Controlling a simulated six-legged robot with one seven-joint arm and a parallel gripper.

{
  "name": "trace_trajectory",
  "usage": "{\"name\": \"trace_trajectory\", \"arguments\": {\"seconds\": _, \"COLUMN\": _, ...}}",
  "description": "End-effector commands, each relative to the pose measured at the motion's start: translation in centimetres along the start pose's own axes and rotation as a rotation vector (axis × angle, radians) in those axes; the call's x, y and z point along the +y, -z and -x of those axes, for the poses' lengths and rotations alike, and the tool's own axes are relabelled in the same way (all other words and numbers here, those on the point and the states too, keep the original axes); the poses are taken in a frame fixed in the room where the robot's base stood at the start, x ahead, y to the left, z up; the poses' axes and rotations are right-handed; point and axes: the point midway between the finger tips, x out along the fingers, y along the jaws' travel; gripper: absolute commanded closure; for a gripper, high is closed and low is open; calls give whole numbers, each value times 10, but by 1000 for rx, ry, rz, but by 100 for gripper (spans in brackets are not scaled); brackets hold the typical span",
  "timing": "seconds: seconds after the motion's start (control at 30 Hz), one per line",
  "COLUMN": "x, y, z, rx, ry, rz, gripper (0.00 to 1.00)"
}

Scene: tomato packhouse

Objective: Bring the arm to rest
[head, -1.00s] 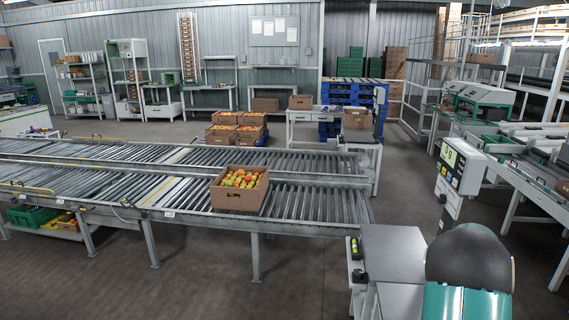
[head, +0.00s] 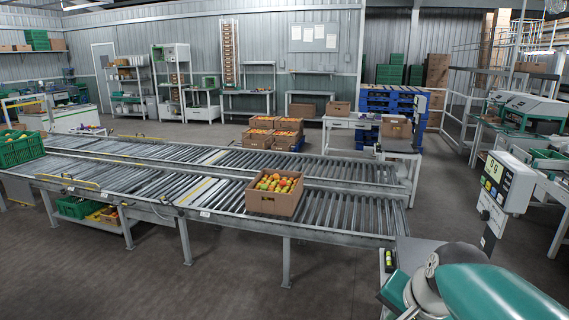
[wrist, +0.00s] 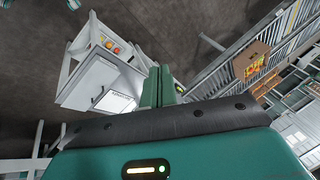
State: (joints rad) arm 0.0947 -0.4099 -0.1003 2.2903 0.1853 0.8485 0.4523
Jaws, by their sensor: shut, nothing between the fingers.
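My arm shows at the lower right of the head view, folded close above a grey stand top; its gripper end is not visible there. In the wrist view my gripper (wrist: 160,86) shows as two green fingers side by side, closed together with nothing held. No object touches the fingers.
A cardboard box of tomatoes (head: 273,193) sits on the roller conveyor (head: 340,212) near its right end; it also shows in the wrist view (wrist: 250,60). Dark floor (head: 235,270) lies clear in front.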

Motion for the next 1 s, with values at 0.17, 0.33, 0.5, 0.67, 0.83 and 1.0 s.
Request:
{"name": "trace_trajectory", "arguments": {"seconds": 0.17, "x": 9, "y": -56, "z": 23, "rx": 44, "ry": -25, "rz": 423, "gripper": 100}}
{"name": "trace_trajectory", "arguments": {"seconds": 0.33, "x": 21, "y": -87, "z": 31, "rx": 74, "ry": -61, "rz": 693, "gripper": 100}}
{"name": "trace_trajectory", "arguments": {"seconds": 0.5, "x": 25, "y": -93, "z": 32, "rx": 81, "ry": -75, "rz": 766, "gripper": 100}}
{"name": "trace_trajectory", "arguments": {"seconds": 0.67, "x": 25, "y": -93, "z": 32, "rx": 81, "ry": -75, "rz": 766, "gripper": 100}}
{"name": "trace_trajectory", "arguments": {"seconds": 0.83, "x": 25, "y": -93, "z": 32, "rx": 81, "ry": -75, "rz": 766, "gripper": 100}}
{"name": "trace_trajectory", "arguments": {"seconds": 1.0, "x": 25, "y": -93, "z": 32, "rx": 81, "ry": -75, "rz": 766, "gripper": 100}}
